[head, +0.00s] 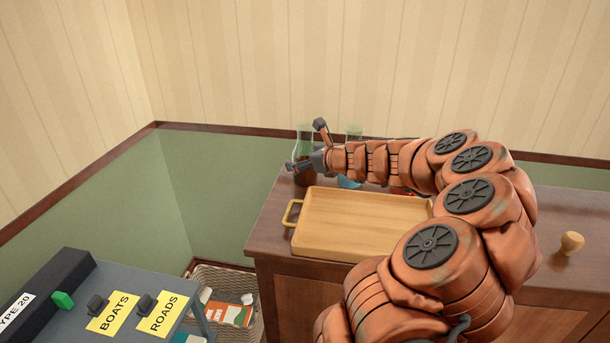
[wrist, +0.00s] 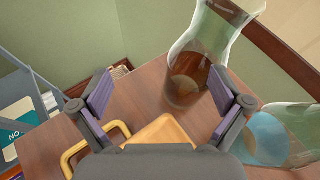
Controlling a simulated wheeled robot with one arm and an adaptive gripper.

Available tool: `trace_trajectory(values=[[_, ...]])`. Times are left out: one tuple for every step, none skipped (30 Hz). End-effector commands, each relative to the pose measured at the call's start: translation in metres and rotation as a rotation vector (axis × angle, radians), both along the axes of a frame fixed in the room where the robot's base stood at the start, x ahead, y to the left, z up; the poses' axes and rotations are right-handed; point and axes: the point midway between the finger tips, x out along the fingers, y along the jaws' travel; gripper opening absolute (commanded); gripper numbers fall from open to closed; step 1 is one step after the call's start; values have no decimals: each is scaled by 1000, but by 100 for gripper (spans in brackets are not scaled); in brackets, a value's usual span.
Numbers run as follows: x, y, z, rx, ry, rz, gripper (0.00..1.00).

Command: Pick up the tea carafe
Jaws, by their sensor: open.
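The tea carafe (wrist: 187,72) is a clear waisted glass vessel with brown tea in its lower part. In the wrist view it stands ahead of my gripper (wrist: 160,90), right of the middle between the fingers. The right finger overlaps its right side in the picture. My gripper is open with nothing held. In the head view the carafe (head: 304,133) is at the back left of the wooden cabinet top, partly hidden behind my gripper (head: 306,147). I cannot tell if a finger touches the glass.
A second glass vessel (wrist: 295,122) with something blue in it is close on the right. A wooden tray (head: 360,222) with handles lies in front on the cabinet top (head: 275,205). A small wooden knob-like object (head: 572,243) stands far right. The cabinet's left edge is near the carafe.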

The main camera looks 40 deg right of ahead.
Motion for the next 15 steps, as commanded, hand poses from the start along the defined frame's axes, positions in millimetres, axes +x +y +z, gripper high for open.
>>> trace_trajectory(values=[[-7, -19, -12, 41, -3, -56, 100], [-11, -27, -15, 62, -6, -83, 100], [-15, -36, -18, 81, -10, -113, 100], [-17, -41, -20, 95, -12, -130, 100], [-19, -45, -21, 104, -13, -143, 100], [-19, -48, -23, 112, -15, -154, 100], [-19, -50, -24, 115, -15, -158, 100], [-18, -50, -24, 117, -15, -160, 100], [-15, -51, -25, 117, -16, -160, 100], [-13, -50, -26, 116, -16, -159, 100], [-11, -50, -27, 116, -14, -158, 100], [-8, -51, -28, 115, -14, -157, 100], [-5, -51, -29, 115, -14, -157, 100], [-3, -52, -30, 114, -14, -157, 100], [0, -52, -31, 114, -14, -158, 100]])
